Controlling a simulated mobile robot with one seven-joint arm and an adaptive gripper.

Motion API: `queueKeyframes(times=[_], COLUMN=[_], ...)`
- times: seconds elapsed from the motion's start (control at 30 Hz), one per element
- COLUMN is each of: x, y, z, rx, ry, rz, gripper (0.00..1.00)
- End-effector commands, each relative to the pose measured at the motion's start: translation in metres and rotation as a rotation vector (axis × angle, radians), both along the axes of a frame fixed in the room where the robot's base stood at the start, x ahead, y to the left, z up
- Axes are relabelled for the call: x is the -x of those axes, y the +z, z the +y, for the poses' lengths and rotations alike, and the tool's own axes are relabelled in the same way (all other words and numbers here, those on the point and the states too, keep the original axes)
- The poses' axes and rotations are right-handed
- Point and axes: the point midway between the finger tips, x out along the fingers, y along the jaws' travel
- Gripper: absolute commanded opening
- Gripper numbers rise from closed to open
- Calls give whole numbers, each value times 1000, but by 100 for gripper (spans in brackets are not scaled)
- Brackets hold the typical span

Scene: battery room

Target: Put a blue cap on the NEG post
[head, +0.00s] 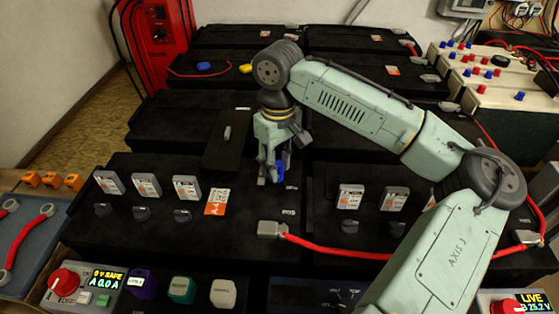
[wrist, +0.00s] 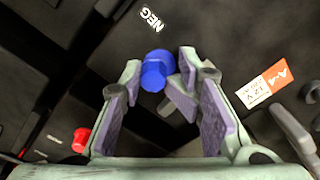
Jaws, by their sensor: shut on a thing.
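A blue cap (wrist: 157,70) is at the fingertips of my gripper (wrist: 160,75) in the wrist view. It also shows in the head view (head: 280,171), low beside the fingers. My gripper (head: 272,172) is shut on the cap, pointing down over a black battery (head: 140,222). The NEG label (wrist: 148,18) lies on the black top just beyond the cap in the wrist view. A grey metal piece (wrist: 180,100) shows beside and below the cap, between the fingers; I cannot tell whether it is the NEG post or whether the cap touches it.
A red cable (head: 345,250) runs from a grey lug (head: 268,229) along the front right. An orange-and-white tag (head: 217,201) lies left of my gripper. A crate with red and blue caps (head: 495,85) stands at back right.

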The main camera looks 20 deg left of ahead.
Motion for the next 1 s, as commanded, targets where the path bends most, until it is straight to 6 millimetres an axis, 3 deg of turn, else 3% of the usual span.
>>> queueKeyframes(times=[0.03, 1.0], x=[8, 10], y=[3, -1], z=[10, 15], rx=[-22, -25], ry=[22, 22], rz=[10, 9], gripper=[13, 14])
